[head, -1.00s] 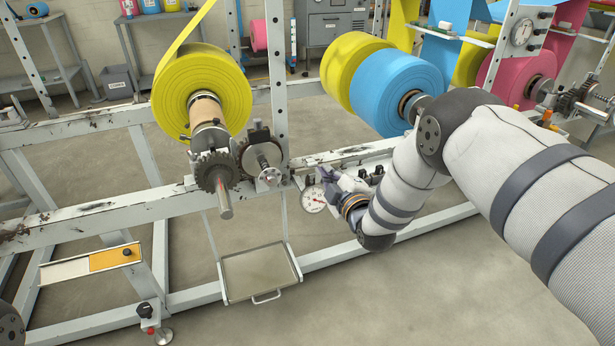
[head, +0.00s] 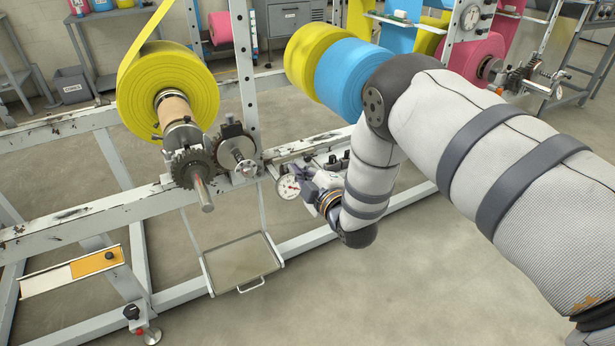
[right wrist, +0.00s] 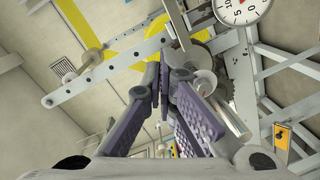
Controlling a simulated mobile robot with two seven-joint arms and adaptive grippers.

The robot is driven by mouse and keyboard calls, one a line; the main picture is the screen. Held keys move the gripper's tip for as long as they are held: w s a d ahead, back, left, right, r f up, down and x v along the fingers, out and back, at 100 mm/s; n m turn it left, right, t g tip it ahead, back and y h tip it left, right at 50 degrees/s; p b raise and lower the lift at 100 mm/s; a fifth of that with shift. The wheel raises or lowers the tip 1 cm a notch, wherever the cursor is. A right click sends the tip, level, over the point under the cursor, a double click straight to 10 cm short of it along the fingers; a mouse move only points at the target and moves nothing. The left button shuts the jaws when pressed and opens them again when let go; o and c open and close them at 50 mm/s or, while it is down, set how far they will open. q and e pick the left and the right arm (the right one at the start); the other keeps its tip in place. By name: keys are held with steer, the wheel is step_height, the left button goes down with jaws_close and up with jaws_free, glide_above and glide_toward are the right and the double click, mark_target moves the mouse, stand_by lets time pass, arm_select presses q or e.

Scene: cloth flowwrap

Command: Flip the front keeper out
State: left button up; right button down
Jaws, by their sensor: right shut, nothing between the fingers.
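I cannot make out the front keeper for certain. The shaft of the large yellow roll (head: 190,80) rests on the frame rail, with a dark gear (head: 190,168) and a bare steel end (head: 204,195). A smaller handwheel (head: 238,156) sits just right of the gear. My right gripper (head: 299,173) is right of these, beside the round dial gauge (head: 288,187), partly hidden by its own wrist. In the right wrist view its purple fingers (right wrist: 165,80) are shut and empty, with round metal parts (right wrist: 200,68) behind them. My left gripper is not in view.
A perforated upright post (head: 246,80) rises behind the handwheel. A tray (head: 240,262) hangs below the rail. A blue roll (head: 345,78) is behind my right arm. A yellow-and-white plate (head: 70,272) is at lower left.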

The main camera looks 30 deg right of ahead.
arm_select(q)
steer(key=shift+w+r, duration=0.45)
arm_select(e)
steer(key=s, duration=0.4)
steer(key=shift+s+r, duration=0.2)
steer(key=shift+s, duration=0.15)
